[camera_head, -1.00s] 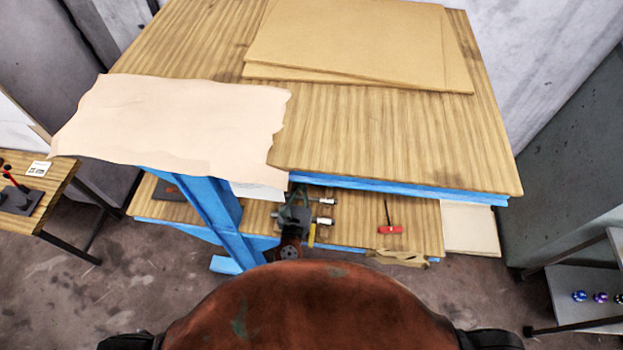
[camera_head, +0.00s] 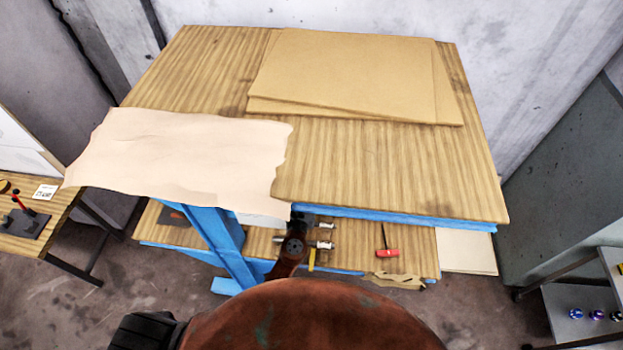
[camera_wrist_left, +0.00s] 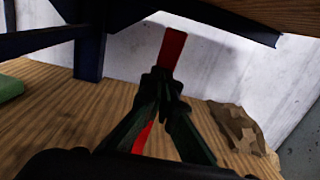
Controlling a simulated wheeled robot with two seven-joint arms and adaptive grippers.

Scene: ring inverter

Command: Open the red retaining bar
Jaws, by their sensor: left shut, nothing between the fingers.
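A red bar (camera_wrist_left: 172,50) stands up in the left wrist view, straight beyond my left gripper (camera_wrist_left: 162,82). A red strip also shows lower down between the gripper's dark links; I cannot tell whether it is the same bar. The gripper's fingers are shut with nothing between them. They overlap the bar's lower end in the picture, and I cannot tell whether they touch it. In the head view my left arm reaches under the workbench top, which hides the fingers. The retaining bar cannot be made out in the head view. My right gripper is not in view.
The workbench top (camera_head: 400,170) overhangs a lower wooden shelf (camera_head: 350,240). A red-handled tool (camera_head: 388,253) and a jagged wood piece (camera_head: 393,281) lie there. A blue leg (camera_head: 222,240) stands left of my arm. A side table with a red lever (camera_head: 17,199) is at far left.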

